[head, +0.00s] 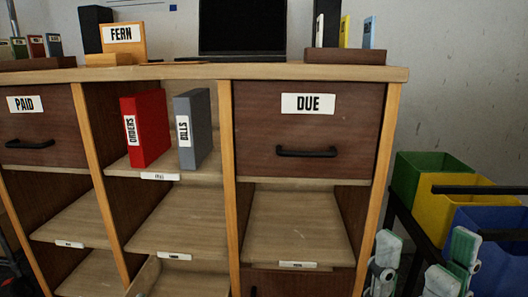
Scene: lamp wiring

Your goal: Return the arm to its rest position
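My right gripper (425,255) is at the bottom right, in front of and below the coloured bins. Its pale green-and-grey fingers stand apart with a gap between them, and I see nothing held. The rest of the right arm is mostly outside the frame. My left gripper does not show clearly; only some dark parts, which I cannot identify, appear at the lower left edge.
A wooden shelf desk (240,73) fills the middle, with a PAID drawer (55,125) and a DUE drawer (308,130), both shut. A red ORDERS binder (150,125) and grey BILLS binder (200,130) stand inside. Green (420,170), yellow (450,205) and blue (500,245) bins are right.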

